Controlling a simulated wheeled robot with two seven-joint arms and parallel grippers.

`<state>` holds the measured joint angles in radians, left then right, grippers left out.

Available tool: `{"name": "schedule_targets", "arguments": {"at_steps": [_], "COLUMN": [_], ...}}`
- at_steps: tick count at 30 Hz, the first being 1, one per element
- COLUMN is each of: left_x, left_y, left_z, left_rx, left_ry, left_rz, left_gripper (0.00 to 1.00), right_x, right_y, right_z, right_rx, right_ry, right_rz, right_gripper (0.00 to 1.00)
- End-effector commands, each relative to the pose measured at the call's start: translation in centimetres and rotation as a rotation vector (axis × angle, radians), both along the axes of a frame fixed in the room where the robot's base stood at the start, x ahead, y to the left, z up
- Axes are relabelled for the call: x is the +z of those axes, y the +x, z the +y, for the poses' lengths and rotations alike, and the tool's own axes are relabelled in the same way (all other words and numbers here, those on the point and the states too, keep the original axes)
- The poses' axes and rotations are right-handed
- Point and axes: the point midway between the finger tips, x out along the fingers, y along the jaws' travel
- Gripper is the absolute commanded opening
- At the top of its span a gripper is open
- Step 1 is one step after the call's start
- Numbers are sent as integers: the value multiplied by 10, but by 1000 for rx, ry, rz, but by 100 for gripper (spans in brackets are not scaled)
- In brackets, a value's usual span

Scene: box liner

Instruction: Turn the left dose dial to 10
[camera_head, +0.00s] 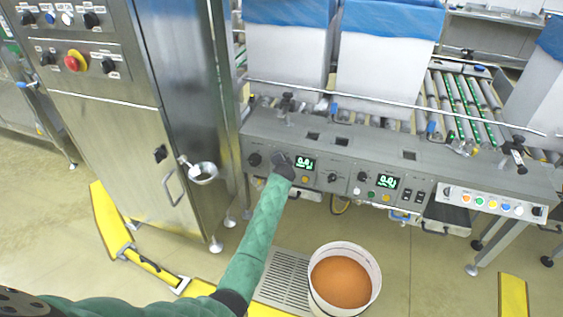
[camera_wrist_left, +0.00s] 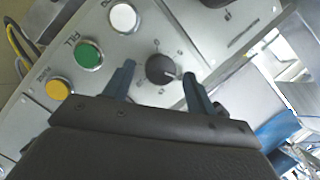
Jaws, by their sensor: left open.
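The black dose dial (camera_wrist_left: 161,68) lies between the two fingertips in the left wrist view, with small marks around it. Its pale pointer line aims to the right in that view; the number there is too small to read. My left gripper (camera_wrist_left: 157,72) is open, one finger on each side of the dial. I cannot tell whether the fingers touch it. In the head view my left gripper (camera_head: 281,158) is at the left part of the grey panel (camera_head: 430,168) and hides some controls. A black knob (camera_head: 255,160) shows just left of it. My right gripper is not in view.
White (camera_wrist_left: 123,18), green (camera_wrist_left: 88,54) and yellow (camera_wrist_left: 58,89) buttons sit close to the left finger. A lit left display (camera_head: 305,163) and right display (camera_head: 387,183) are on the panel. A tub of orange-brown material (camera_head: 341,282) stands below.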

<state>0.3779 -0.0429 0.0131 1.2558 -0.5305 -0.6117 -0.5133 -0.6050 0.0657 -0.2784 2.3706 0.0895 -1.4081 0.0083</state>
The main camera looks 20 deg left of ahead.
Motion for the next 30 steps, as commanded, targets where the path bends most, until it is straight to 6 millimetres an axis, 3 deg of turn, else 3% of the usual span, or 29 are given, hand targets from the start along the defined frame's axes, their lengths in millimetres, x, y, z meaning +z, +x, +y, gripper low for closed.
{"name": "schedule_targets", "arguments": {"at_steps": [15,30], "left_x": [28,33], "left_y": [-56,-64], "left_z": [-17,-19], "left_rx": [0,0], "left_ry": [0,0], "left_rz": [1,1], "left_gripper": [56,56], "right_x": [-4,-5], "right_y": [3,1], "right_z": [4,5], "right_rx": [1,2], "right_ry": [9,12], "right_rz": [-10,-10], "right_gripper": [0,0]}}
